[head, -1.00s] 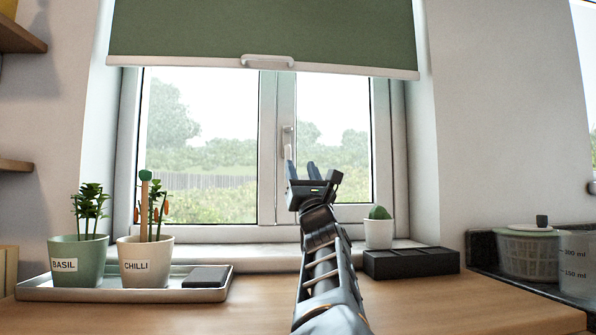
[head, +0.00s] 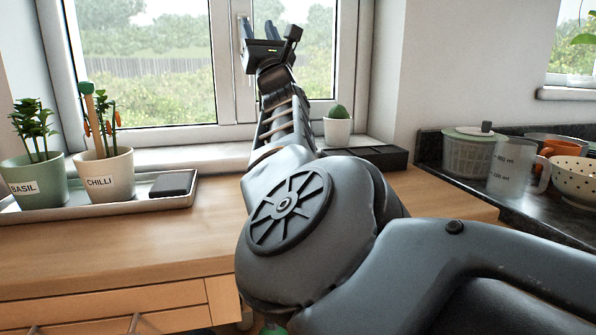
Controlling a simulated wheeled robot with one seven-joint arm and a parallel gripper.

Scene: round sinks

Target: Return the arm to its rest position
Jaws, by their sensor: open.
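My arm (head: 290,210) reaches up from the lower right, with its elbow large in the middle of the head view. My gripper (head: 262,30) is at the far end, raised in front of the window. Its fingers point upward and stand apart, with nothing between them. It is clear of the sill and of the pots. The arm hides part of the wooden counter and part of the sill.
A tray (head: 60,214) at left holds a basil pot (head: 40,172), a chilli pot (head: 104,182) and a dark block (head: 172,183). A small cactus pot (head: 337,130) stands by a black box (head: 378,157). At right are a salad spinner (head: 470,155), a measuring jug (head: 510,170) and a colander (head: 575,180). The counter's front left is bare.

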